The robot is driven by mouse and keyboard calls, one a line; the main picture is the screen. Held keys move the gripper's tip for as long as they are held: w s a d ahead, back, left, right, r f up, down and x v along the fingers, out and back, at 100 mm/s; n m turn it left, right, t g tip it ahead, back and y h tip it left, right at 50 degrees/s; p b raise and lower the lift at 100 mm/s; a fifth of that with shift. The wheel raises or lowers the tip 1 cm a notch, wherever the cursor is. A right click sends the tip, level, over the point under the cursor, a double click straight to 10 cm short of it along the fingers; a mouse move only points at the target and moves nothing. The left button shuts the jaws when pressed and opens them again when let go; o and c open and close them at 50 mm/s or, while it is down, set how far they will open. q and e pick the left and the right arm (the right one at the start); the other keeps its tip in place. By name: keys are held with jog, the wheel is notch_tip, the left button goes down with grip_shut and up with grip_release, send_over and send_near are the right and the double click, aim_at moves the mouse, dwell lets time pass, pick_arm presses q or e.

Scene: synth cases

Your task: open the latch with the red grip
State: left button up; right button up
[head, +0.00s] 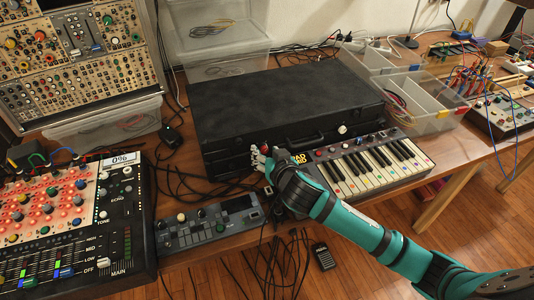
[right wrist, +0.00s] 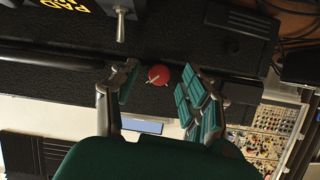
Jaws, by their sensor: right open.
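A closed black case (head: 285,95) lies on the wooden table. In the right wrist view, a round red grip (right wrist: 158,75) with a pale line across it sits on the case's dark edge. My right gripper (head: 262,158) is at the case's front left. Its fingers (right wrist: 157,85) are open, one on each side of the red grip, with gaps visible; contact cannot be told. In the head view the gripper largely covers the red grip. A metal lever (right wrist: 121,25) shows beside a yellow-lettered label (right wrist: 73,5). My left gripper is not in view.
A mixer (head: 75,220) and a narrow blue-grey device (head: 208,222) stand front left with loose black cables. Clear bins (head: 425,100) stand right. A pale knob (head: 342,129) is on the case front.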

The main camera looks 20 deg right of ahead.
grip_shut()
